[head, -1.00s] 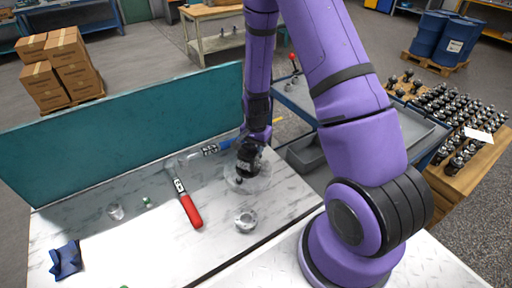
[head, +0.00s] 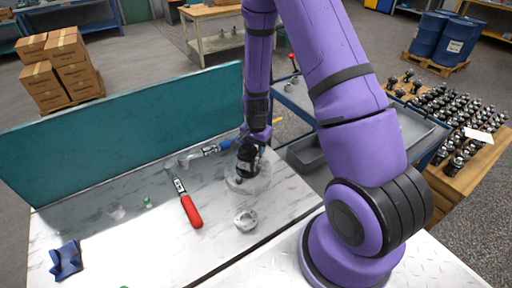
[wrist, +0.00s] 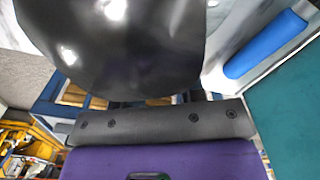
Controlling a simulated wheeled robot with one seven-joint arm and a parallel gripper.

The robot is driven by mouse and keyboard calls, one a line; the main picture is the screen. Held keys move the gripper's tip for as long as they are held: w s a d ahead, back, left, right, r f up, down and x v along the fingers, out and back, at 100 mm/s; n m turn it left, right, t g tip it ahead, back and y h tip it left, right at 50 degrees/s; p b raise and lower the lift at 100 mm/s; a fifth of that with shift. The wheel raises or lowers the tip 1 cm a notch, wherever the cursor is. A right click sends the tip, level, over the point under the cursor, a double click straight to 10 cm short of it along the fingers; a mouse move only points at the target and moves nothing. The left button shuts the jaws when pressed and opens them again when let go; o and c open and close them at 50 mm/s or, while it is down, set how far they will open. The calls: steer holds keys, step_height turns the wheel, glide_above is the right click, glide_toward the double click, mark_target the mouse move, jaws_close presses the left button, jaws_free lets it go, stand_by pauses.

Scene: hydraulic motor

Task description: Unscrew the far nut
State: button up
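My purple arm reaches down to the workbench in the head view, and my dark gripper (head: 246,168) is at a round, pale metal part (head: 246,186) on the marble-like top. Its fingertips are too small and hidden to tell whether they are open or shut. The nut cannot be made out; the gripper covers the part's top. The wrist view is largely filled by a dark, shiny rounded surface (wrist: 125,45) very close to the camera, with no fingertips visible.
A metal ring-like part (head: 246,219) lies in front of my gripper. A blue cloth (head: 66,260) is at the front left. A teal panel (head: 120,140) borders the bench's back.

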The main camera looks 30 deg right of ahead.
steer(key=m, duration=0.5)
